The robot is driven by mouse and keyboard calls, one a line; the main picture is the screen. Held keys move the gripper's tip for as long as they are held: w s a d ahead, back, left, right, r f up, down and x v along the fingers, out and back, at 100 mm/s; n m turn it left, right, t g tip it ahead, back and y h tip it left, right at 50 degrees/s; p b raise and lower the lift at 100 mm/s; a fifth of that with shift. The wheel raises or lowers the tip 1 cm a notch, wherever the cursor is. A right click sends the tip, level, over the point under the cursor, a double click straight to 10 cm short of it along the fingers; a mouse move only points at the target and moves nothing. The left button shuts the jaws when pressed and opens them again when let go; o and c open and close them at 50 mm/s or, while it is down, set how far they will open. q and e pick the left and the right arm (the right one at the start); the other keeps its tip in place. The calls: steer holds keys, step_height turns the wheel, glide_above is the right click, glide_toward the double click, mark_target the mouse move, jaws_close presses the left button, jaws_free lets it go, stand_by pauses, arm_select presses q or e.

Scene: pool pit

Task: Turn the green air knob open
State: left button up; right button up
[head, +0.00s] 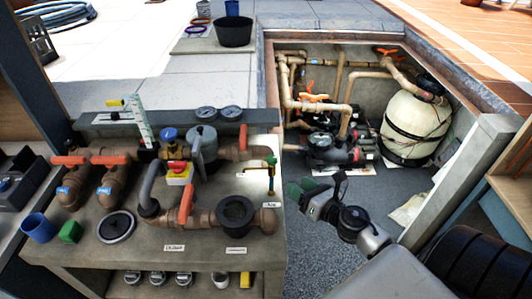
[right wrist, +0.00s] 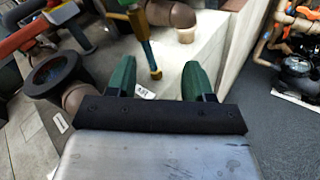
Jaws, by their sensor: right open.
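The green air knob (head: 271,160) sits on top of a thin upright brass pipe at the right end of the bench, behind the small "Air" label (head: 272,205). In the right wrist view the brass pipe with green parts (right wrist: 140,30) stands ahead and slightly left of centre, and the knob is mostly cut off by the top edge. My right gripper (head: 302,190) is to the right of the pipe, just off the bench's right edge. Its green-padded fingers (right wrist: 160,80) are apart with nothing between them but the view of the bench. My left gripper is not in view.
Brown pipes with orange-red handles (head: 187,203), a red-and-yellow switch box (head: 180,174) and a dark round cup (head: 235,214) crowd the bench left of the knob. A sunken pit with a cream tank (head: 412,125) and pump (head: 330,150) lies beyond. Bare floor is right of the bench.

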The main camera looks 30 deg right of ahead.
mark_target(276, 160)
step_height(276, 160, up, 6)
steer(key=w+a+n+y, duration=0.1)
steer(key=a+n+y, duration=0.1)
steer(key=n, duration=0.3)
steer(key=shift+m+t, duration=0.3)
steer(key=shift+t, duration=0.1)
steer(key=p+x, duration=0.3)
steer(key=x, duration=0.5)
steer(key=shift+w+d+f+p, duration=0.1)
steer(key=shift+w+d+p, duration=0.05)
steer(key=shift+p, duration=0.15)
steer(key=shift+x, duration=0.8)
